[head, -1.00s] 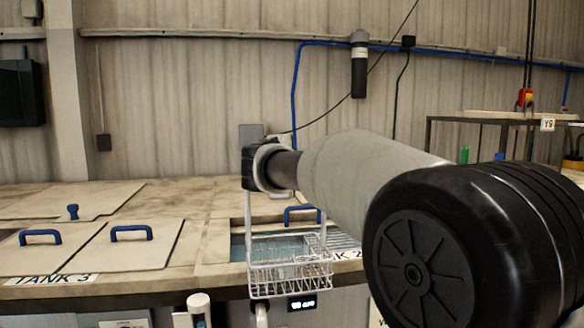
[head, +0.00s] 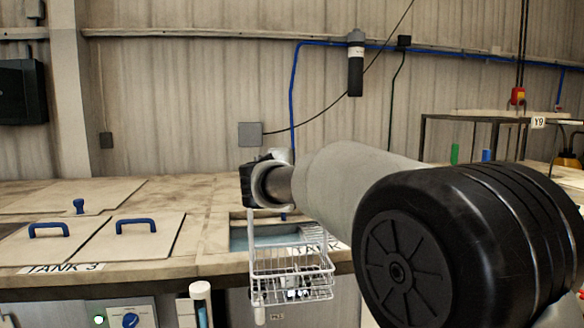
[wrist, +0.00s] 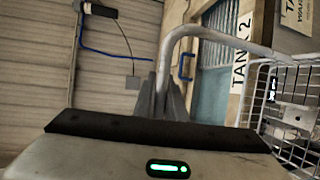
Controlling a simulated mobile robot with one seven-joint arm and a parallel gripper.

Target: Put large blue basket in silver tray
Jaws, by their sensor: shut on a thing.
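A wire basket (head: 291,289) hangs from my gripper (head: 258,184) in the head view. It looks white or pale grey, with no blue showing. My gripper is shut on the basket's tall handle. In the wrist view the fingers (wrist: 163,104) close on one end of the curved handle (wrist: 215,33), and the basket's mesh (wrist: 285,125) shows at the right. The basket hangs in front of the counter's front edge, before the TANK 2 opening (head: 238,238). I cannot make out a silver tray in either view.
Tank 3's closed lid (head: 125,241) with blue handles lies to the left on the counter. A control panel (head: 128,313) is on the counter front below. A frame table (head: 480,118) with a Y9 label stands at the back right. A grey wall lies behind.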

